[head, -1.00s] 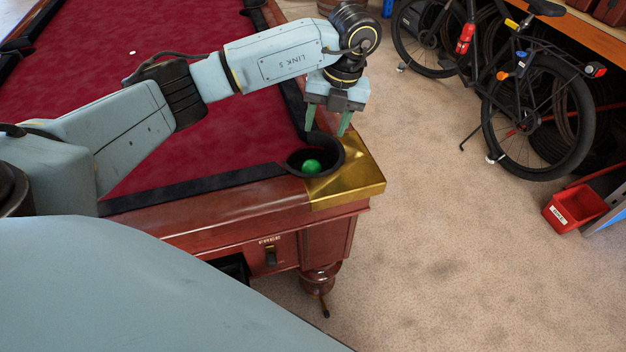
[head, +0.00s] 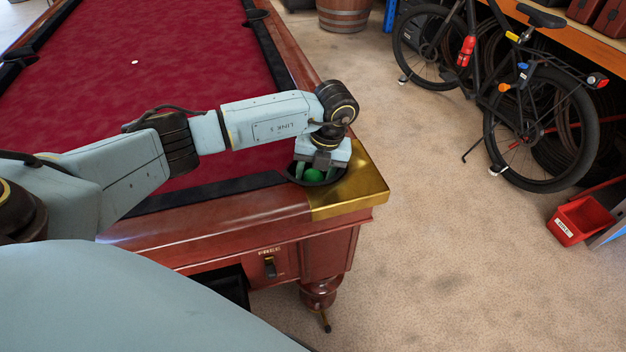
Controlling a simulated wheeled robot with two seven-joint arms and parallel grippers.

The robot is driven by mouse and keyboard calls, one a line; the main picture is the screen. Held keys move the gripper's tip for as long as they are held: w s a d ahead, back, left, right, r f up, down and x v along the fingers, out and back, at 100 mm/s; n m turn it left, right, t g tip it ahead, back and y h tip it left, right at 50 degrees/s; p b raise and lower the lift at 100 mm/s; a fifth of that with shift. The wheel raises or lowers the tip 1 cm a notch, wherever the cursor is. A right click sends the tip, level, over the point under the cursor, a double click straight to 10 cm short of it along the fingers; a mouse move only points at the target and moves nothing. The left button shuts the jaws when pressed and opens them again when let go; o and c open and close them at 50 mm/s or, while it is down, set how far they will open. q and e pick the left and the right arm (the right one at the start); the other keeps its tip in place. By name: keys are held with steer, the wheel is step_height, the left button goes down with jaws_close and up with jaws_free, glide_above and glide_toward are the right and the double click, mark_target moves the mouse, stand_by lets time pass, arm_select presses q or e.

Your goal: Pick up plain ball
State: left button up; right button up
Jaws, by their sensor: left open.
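The plain ball (head: 314,175) is solid green and sits in the black corner pocket of the pool table, next to the gold corner plate (head: 352,192). My left gripper (head: 315,174) points down into the pocket (head: 297,182). Its jaws are open, with one finger on the left of the ball and the other on the right. I cannot tell whether either finger touches the ball. The gripper's palm hides the far part of the pocket. My right gripper is not in view.
The pool table has red cloth (head: 170,60) and wooden rails (head: 200,226). A small white object (head: 135,62) lies on the cloth. A bicycle (head: 490,80) and a red bin (head: 582,220) stand on the right. The carpet (head: 450,260) between them and the table is clear.

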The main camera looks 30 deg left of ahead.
arm_select(q)
steer(key=shift+f, duration=0.3)
steer(key=c, duration=0.7)
steer(key=shift+r, duration=0.1)
steer(key=shift+r, duration=0.1)
